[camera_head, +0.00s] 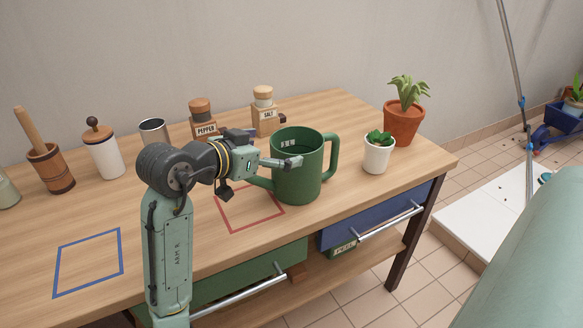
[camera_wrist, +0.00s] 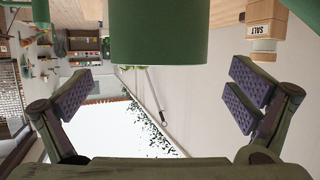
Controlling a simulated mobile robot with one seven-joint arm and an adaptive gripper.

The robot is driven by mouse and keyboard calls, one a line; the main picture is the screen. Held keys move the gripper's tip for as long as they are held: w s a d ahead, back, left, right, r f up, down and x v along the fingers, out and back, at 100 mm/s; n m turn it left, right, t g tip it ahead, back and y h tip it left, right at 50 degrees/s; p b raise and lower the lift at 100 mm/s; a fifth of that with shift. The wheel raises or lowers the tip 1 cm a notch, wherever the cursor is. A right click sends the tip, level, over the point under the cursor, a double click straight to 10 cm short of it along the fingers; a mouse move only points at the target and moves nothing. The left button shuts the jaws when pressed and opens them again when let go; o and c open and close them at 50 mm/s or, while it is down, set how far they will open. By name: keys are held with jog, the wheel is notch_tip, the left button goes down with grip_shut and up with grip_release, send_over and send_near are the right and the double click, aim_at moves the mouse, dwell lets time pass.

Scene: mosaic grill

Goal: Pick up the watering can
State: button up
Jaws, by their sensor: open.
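The green watering can (camera_head: 298,182) stands upright on the wooden table, on or beside the red outlined square. Its loop handle is on the right, and a spout-like part shows low on its left. My gripper (camera_head: 286,162) is at the can's left side near its upper half and hides part of its wall. In the wrist view, my gripper (camera_wrist: 162,84) has its purple-padded fingers spread wide. The can's green body (camera_wrist: 160,30) shows at the top between them, with no grip on it. Whether a finger touches the can cannot be told.
Pepper (camera_head: 202,120) and salt (camera_head: 264,112) shakers stand behind the can. A white pot with a succulent (camera_head: 377,156) and a terracotta pot (camera_head: 403,124) stand to its right. The blue outlined square (camera_head: 88,262) at left is empty. A mortar (camera_head: 51,168) and lidded jar (camera_head: 103,155) stand farther left.

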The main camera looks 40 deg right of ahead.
jog(key=p+x, duration=0.1)
jog(key=x, duration=0.3)
jog(key=shift+d+f, duration=0.2)
jog(key=shift+f, duration=0.05)
jog(key=c, duration=1.4)
jog(key=shift+r, duration=0.1)
jog(key=shift+c, duration=0.2)
